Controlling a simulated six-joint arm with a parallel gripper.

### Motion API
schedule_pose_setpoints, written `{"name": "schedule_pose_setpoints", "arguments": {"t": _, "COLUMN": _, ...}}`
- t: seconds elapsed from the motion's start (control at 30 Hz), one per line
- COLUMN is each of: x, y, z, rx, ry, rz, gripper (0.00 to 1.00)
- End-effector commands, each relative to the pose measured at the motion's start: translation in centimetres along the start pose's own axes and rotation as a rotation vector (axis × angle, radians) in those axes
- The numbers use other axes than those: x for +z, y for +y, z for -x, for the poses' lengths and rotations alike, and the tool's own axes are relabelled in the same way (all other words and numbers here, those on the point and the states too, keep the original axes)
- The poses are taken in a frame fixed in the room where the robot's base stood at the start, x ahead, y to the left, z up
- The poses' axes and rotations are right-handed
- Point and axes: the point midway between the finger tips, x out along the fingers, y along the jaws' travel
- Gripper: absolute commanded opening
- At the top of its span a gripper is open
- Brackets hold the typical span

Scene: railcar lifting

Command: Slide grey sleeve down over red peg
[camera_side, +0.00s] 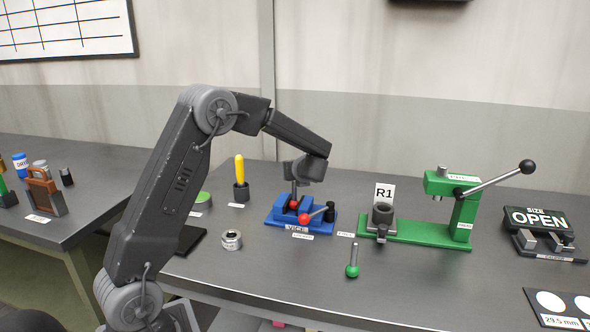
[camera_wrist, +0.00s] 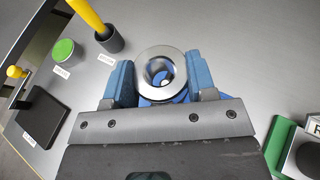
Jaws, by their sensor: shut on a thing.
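My gripper (camera_side: 296,187) is above the blue vice (camera_side: 328,222) in the side view and points down. In the wrist view my gripper (camera_wrist: 160,78) is shut on a round grey metal sleeve (camera_wrist: 143,74), held between two blue-faced fingers. The sleeve's bore faces the camera, with blue and a pale spot showing through it. In the side view the sleeve is hard to make out. Two red balls show at the vice, one below my gripper and one on its lever. I cannot make out a distinct red peg.
A silver ring (camera_side: 231,240) lies left of the vice. A yellow-handled tool (camera_side: 240,167) stands in a dark holder behind it. A green lever press (camera_side: 463,215) stands to the right, with a dark cup on its base.

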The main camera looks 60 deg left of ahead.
Motion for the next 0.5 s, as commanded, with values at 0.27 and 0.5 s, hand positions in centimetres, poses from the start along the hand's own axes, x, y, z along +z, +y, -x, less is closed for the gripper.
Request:
{"name": "schedule_pose_setpoints", "arguments": {"t": 0.27, "x": 0.11, "y": -0.02, "z": 0.02, "rx": -0.001, "ry": -0.002, "rz": 0.001, "gripper": 0.18}}
{"name": "schedule_pose_setpoints", "arguments": {"t": 0.5, "x": -0.22, "y": -0.02, "z": -0.11, "rx": 0.0, "ry": -0.002, "rz": 0.0, "gripper": 0.18}}
